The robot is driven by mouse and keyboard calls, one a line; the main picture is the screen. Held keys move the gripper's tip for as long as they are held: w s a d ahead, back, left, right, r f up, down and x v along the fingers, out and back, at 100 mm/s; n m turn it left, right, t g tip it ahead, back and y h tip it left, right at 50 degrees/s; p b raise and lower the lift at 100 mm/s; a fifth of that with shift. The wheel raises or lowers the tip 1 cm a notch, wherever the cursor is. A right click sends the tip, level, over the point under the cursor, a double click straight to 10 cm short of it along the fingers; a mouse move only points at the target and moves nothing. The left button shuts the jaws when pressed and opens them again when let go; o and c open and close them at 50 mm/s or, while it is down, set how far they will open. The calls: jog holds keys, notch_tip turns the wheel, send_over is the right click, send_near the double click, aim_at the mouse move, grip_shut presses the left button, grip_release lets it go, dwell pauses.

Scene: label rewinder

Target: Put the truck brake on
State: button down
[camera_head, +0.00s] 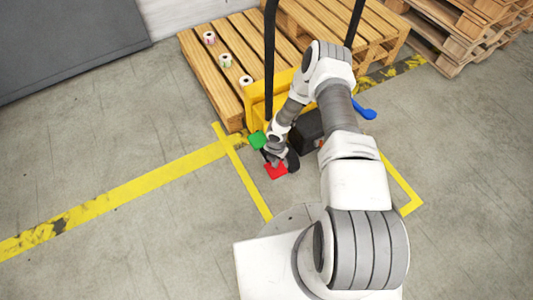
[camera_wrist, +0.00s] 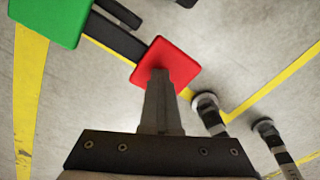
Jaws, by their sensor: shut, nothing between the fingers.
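The yellow pallet truck (camera_head: 256,110) stands at the end of a wooden pallet, with a black handle frame rising from it. Low on its near side are a green pedal (camera_head: 257,140) and a red pedal (camera_head: 276,172), each on a dark arm. My gripper (camera_head: 275,162) is shut and empty, low at the red pedal. In the wrist view the shut fingertips (camera_wrist: 159,74) overlap the red pedal (camera_wrist: 177,62); I cannot tell whether they touch it. The green pedal (camera_wrist: 48,18) is at upper left there. My arm hides part of the truck.
A wooden pallet (camera_head: 215,75) with several small label rolls (camera_head: 225,61) lies behind the truck. A blue part (camera_head: 364,111) shows right of the truck. More pallets (camera_head: 465,30) are stacked at upper right. Yellow floor lines (camera_head: 130,195) cross the clear floor at left.

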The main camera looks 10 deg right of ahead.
jog(key=shift+f, duration=0.35)
jog(key=shift+r, duration=0.15)
notch_tip(320, 180, up, 9)
jog(key=p, duration=0.5)
dwell(0.3)
